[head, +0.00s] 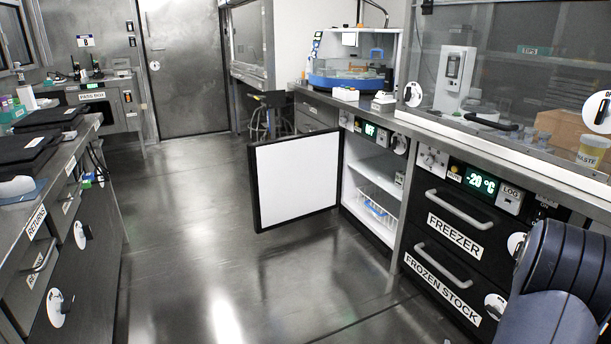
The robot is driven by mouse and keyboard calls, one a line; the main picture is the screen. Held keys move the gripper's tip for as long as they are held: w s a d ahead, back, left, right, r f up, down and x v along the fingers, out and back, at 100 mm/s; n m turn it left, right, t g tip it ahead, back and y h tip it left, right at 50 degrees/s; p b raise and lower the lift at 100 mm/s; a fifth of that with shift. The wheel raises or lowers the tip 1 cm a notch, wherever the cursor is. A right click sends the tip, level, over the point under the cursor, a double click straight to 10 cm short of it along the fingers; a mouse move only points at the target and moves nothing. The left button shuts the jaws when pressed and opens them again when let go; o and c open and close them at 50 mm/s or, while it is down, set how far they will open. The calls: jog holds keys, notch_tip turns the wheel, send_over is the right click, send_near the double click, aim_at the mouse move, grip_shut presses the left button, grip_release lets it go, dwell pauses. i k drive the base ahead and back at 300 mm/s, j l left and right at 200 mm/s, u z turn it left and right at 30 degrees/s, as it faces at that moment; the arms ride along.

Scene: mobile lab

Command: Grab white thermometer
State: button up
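I cannot single out a white thermometer with certainty. A small white device (399,179) sits on the upper shelf of the open white cabinet (377,165), near its right wall; it is too small to read. A tall white instrument (455,78) with a small display stands behind the glass at the upper right. A white box marked LOG (510,199) is fixed beside the green -20 °C display (481,182) above the freezer drawers. Part of my arm shows at the lower right and covers the drawers' right end. My gripper is not in view.
The cabinet door (295,177) stands open into the aisle. A wire basket (377,208) sits low in the cabinet. Freezer drawers (455,222) are shut on the right. A bench (55,150) lines the left. The floor (190,230) between is clear.

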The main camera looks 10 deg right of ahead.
aim_at(400, 176)
jog(key=i+j, duration=0.1)
jog(key=i, duration=3.4)
jog(key=i+z, duration=0.15)
jog(key=z, duration=0.3)
jog(key=i+z, duration=0.15)
jog(key=z, duration=0.3)
jog(key=i+j+z, duration=0.1)
jog(key=z, duration=0.35)
jog(key=i, duration=0.05)
